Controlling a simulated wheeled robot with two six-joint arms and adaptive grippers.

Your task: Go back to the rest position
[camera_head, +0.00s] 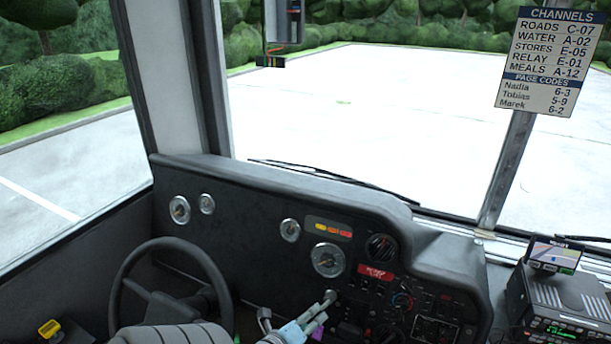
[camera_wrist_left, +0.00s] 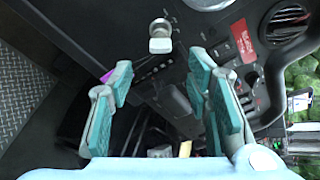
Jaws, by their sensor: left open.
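My left gripper (camera_head: 297,318) shows at the bottom middle of the head view, in front of the dashboard and to the right of the steering wheel. In the left wrist view its teal-padded fingers (camera_wrist_left: 162,88) are spread apart, with nothing held between them. A pale grey knob (camera_wrist_left: 160,38) on a short stalk shows beyond the fingertips, apart from them. A small purple patch shows by one finger; I cannot tell what it is. My right gripper is in neither view.
The black dashboard (camera_head: 260,215) with gauges and switches is close ahead. The steering wheel (camera_head: 118,275) is at the lower left. A radio unit (camera_head: 560,300) with a small screen stands at the lower right. A channels sign (camera_head: 548,60) hangs by the windshield post.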

